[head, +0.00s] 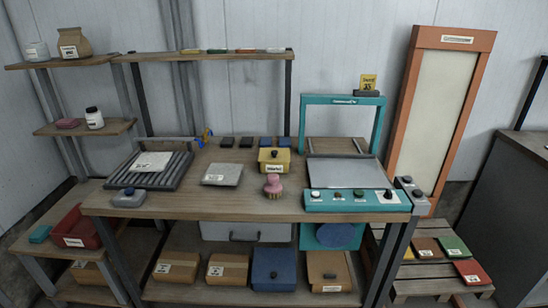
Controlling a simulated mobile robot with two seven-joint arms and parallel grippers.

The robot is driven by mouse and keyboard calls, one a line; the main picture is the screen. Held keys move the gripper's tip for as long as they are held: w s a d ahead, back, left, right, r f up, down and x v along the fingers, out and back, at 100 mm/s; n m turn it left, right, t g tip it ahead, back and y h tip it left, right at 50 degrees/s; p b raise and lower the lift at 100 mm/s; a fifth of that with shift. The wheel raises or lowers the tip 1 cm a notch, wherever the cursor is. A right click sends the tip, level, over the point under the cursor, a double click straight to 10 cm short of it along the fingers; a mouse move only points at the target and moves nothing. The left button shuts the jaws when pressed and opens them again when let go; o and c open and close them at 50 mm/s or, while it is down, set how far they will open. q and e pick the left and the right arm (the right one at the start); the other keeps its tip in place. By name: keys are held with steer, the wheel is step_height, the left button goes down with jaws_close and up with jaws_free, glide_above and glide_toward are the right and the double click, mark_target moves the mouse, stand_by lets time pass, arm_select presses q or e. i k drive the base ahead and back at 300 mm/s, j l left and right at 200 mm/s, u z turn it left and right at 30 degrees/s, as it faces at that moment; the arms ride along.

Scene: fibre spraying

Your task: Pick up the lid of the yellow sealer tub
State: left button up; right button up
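The yellow sealer tub (268,169) stands upright near the middle of the workbench, toward the back. Its yellow lid (284,156) sits on top and has a dark round knob (274,154). A small white label is on the tub's front. The lid appears closed on the tub. Neither my left nor my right gripper shows in the head view.
A pink-handled brush (273,186) stands just in front of the tub. A grey slab (222,174) lies to its left and a teal-framed machine (350,201) stands to its right. Small dark blocks (246,142) sit behind. The bench front (215,205) is mostly clear.

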mark_target(274, 155)
steer(key=j+z, duration=0.15)
steer(key=z, duration=0.35)
steer(key=i+j+z, duration=0.1)
steer(key=z, duration=0.35)
steer(key=j+z, duration=0.25)
steer(key=j, duration=0.2)
steer(key=j+z, duration=0.3)
steer(key=j, duration=0.2)
steer(key=k+j, duration=0.1)
steer(key=j, duration=0.35)
steer(key=j+z, duration=0.1)
steer(key=j, duration=0.35)
steer(key=k+j+z, duration=0.1)
steer(key=j, duration=0.35)
steer(key=k+j, duration=0.15)
steer(key=j, duration=0.25)
